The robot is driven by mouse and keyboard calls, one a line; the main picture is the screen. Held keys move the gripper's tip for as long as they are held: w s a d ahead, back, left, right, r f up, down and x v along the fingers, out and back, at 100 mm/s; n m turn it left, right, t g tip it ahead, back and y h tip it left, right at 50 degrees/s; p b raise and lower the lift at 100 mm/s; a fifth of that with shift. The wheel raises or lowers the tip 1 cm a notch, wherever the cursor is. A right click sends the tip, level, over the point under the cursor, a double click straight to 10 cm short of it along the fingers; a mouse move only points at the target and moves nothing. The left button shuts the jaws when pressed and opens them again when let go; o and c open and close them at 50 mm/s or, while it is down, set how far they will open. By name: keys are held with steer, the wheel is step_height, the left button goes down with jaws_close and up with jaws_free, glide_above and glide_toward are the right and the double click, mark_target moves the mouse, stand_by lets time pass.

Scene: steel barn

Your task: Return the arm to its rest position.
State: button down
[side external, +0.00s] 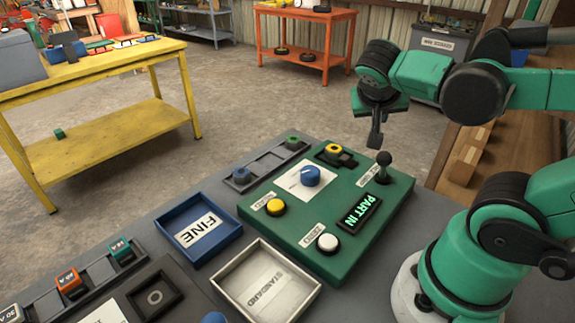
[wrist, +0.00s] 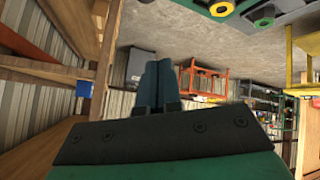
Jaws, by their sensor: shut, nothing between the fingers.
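My gripper (side external: 375,138) hangs from the green and black arm above the far right corner of the green control panel (side external: 256,216), in the side external view. It is shut and empty, its dark fingers pointing down and clear of the panel. In the wrist view the two shut fingers (wrist: 158,86) stand side by side at the middle. The panel carries a blue knob (side external: 310,176), a yellow button (side external: 275,207), a white button (side external: 327,242), a black lever (side external: 383,166) and a lit display (side external: 359,211) reading PART IN.
A blue tray (side external: 198,229) marked FINE and a white tray (side external: 265,280) marked STANDARD lie left of the panel. Colored blocks sit in a rack (side external: 100,271) at lower left. A yellow table (side external: 101,135) and an orange table (side external: 306,40) stand beyond. The air around my gripper looks free.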

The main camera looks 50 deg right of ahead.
steer(key=w+a+f+n+t+y, duration=0.1)
steer(key=w+a+n+t+y, duration=0.1)
steer(key=a+n+y, duration=0.2)
steer(key=w+a+f+n+t+y, duration=0.2)
steer(key=w+a+n+y, duration=0.1)
steer(key=a+n, duration=0.3)
steer(key=shift+a+n+t+y, duration=0.4)
steer(key=shift+a+y, duration=0.4)
steer(key=shift+a, duration=0.4)
steer(key=shift+w, duration=0.1)
